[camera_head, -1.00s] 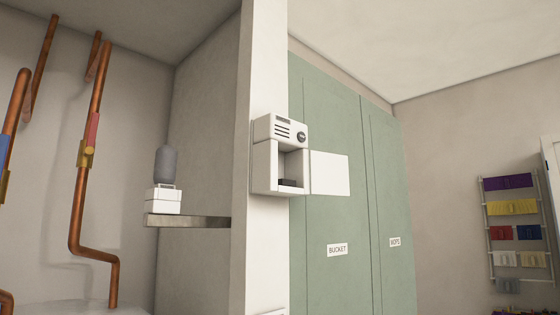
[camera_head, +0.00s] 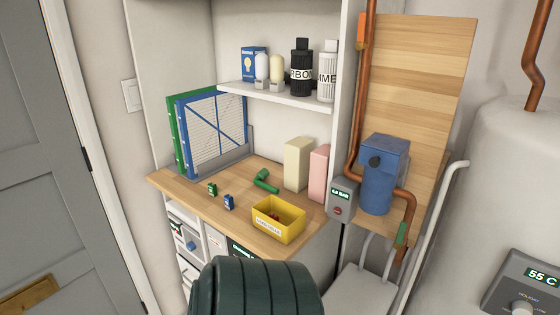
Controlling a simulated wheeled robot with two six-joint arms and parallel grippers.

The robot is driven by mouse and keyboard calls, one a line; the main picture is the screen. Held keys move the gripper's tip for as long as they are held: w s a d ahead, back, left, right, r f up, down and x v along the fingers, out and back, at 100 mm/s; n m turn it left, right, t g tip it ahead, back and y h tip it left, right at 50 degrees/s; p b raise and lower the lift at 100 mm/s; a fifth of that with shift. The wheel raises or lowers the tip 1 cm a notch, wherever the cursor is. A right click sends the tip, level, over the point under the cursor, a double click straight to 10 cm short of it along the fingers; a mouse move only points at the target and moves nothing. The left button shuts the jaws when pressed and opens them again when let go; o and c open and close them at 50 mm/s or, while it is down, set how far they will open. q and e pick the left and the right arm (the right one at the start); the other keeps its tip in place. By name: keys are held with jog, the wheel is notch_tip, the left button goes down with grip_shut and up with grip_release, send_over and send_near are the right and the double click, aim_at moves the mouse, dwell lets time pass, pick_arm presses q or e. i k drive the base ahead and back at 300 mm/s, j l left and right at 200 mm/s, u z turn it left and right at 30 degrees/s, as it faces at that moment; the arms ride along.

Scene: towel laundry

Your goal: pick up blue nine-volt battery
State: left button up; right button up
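A small blue battery (camera_head: 229,202) stands on the wooden worktop (camera_head: 185,202) near its front edge, left of a yellow bin. A similar small green battery (camera_head: 212,189) stands just behind and to the left of it. Their labels are too small to read. Neither of my grippers shows in the head view.
A yellow bin (camera_head: 278,219) with red items and a green torch-like object (camera_head: 266,181) are on the worktop. A dark green ribbed object (camera_head: 257,288) fills the bottom foreground. A shelf (camera_head: 275,97) hangs above.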

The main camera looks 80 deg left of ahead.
aim_at(229, 202)
jog(key=u, duration=2.85)
jog(key=j, duration=0.1)
